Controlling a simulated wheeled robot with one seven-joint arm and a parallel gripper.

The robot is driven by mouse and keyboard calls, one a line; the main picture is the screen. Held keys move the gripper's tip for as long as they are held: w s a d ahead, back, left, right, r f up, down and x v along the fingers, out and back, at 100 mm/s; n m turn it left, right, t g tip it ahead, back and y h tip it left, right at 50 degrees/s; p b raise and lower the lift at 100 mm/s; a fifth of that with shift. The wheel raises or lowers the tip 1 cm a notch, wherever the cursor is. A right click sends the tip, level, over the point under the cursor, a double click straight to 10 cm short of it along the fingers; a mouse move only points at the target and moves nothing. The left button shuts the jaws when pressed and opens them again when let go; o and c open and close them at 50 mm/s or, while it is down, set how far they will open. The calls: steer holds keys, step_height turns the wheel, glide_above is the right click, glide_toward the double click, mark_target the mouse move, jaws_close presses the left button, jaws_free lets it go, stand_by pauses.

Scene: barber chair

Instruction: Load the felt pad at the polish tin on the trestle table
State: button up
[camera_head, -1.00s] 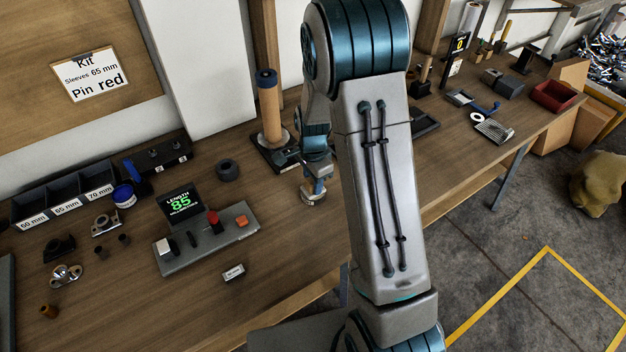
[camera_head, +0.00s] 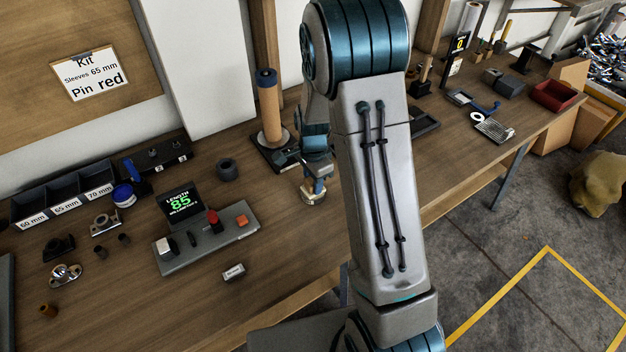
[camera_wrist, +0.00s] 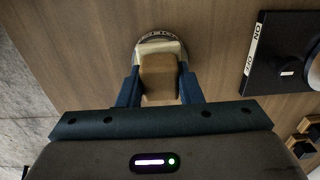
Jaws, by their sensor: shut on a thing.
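My gripper (camera_wrist: 160,88) is shut on the felt pad, whose tan wooden block (camera_wrist: 160,72) sits between the two blue fingers. The pad's cream felt edge (camera_wrist: 160,46) shows beyond the block. The polish tin (camera_wrist: 147,37), a round thing with a dark lettered rim, shows behind and under the pad; most of it is hidden. I cannot tell whether the felt touches the polish. In the head view my gripper (camera_head: 317,186) points down over the tin (camera_head: 313,199) on the wooden trestle table (camera_head: 300,245).
A black base with an ON/OFF label (camera_wrist: 252,50) stands right of the pad in the wrist view. In the head view a tan roller on a post (camera_head: 268,108), a dark ring (camera_head: 228,170) and a length gauge (camera_head: 205,238) stand left of my gripper. The table's front edge is close.

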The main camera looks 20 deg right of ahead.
steer(key=shift+r+p, duration=2.5)
steer(key=shift+r, duration=1)
steer(key=shift+f, duration=0.1)
steer(key=n, duration=0.2)
steer(key=f+n, duration=0.1)
steer(key=n, duration=0.1)
steer(key=shift+s+f, duration=0.1)
steer(key=shift+f, duration=0.1)
steer(key=n, duration=0.1)
steer(key=f+n, duration=0.1)
steer(key=n, duration=0.2)
steer(key=f+n, duration=0.1)
steer(key=n, duration=0.2)
steer(key=shift+s+f, duration=0.15)
steer(key=shift+f, duration=0.1)
steer(key=n, duration=0.1)
steer(key=f+n, duration=0.1)
steer(key=n, duration=0.1)
steer(key=shift+s, duration=0.1)
